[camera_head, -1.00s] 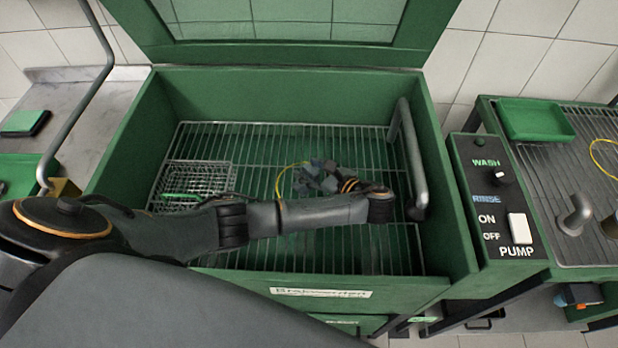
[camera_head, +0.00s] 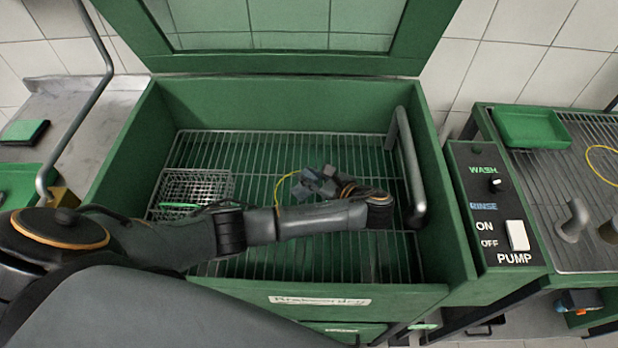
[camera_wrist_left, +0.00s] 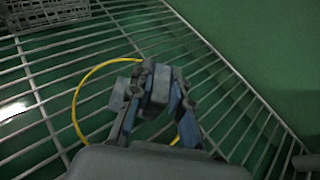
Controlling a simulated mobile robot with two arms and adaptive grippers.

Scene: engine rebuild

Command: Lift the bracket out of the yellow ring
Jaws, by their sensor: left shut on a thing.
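The yellow ring (camera_head: 279,185) lies on the wire rack inside the green wash tank. In the left wrist view the ring (camera_wrist_left: 82,97) curves around the left side of my gripper, and part of it is hidden behind the fingers. My left gripper (camera_head: 320,181) is low over the rack at the ring. In the wrist view its fingers (camera_wrist_left: 163,88) are closed on a grey piece, which I take to be the bracket (camera_wrist_left: 124,92). The bracket is mostly hidden by the fingers; I cannot tell whether it is clear of the rack. My right gripper is not in view.
A wire basket (camera_head: 196,187) stands on the rack at the left. A grey pipe (camera_head: 408,165) rises along the tank's right wall. The pump panel (camera_head: 494,205) is right of the tank. The raised lid (camera_head: 290,64) is behind. The rack's back is clear.

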